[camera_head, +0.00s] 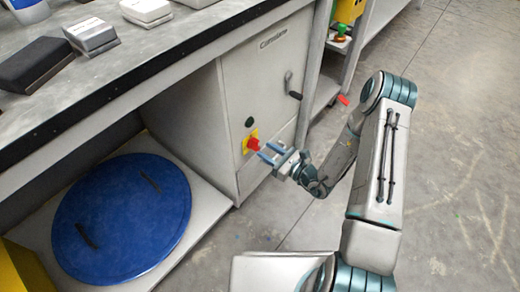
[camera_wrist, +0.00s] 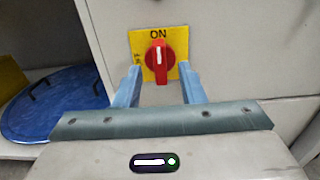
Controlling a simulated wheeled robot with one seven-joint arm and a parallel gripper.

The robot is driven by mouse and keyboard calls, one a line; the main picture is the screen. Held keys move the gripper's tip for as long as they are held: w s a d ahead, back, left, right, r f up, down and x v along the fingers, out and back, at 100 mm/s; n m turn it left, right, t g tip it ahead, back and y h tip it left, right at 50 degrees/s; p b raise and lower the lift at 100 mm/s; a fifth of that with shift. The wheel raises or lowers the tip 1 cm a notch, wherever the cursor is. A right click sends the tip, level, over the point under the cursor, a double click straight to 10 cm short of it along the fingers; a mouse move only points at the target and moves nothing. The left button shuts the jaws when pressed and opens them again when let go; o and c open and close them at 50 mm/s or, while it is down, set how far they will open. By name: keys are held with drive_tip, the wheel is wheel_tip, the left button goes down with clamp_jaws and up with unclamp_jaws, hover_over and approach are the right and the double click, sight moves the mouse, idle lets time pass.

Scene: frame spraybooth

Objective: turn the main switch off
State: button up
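The main switch is a red rotary knob (camera_head: 252,144) on a yellow square plate, low on the front of a grey cabinet. In the wrist view the red knob (camera_wrist: 159,57) has its white pointer line upright, towards the word ON at the top of the yellow plate (camera_wrist: 137,42).
The grey cabinet (camera_head: 265,85) also has a dark round button (camera_head: 249,122) above the switch and a black-ended handle (camera_head: 291,88). A workbench (camera_head: 150,75) with several boxes overhangs to the left. A blue round lid (camera_head: 120,215) lies below it. Floor at right is open.

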sight(259, 146)
drive_tip(key=shift+b+x, duration=0.3)
drive_tip(key=shift+x, duration=1.6)
clamp_jaws()
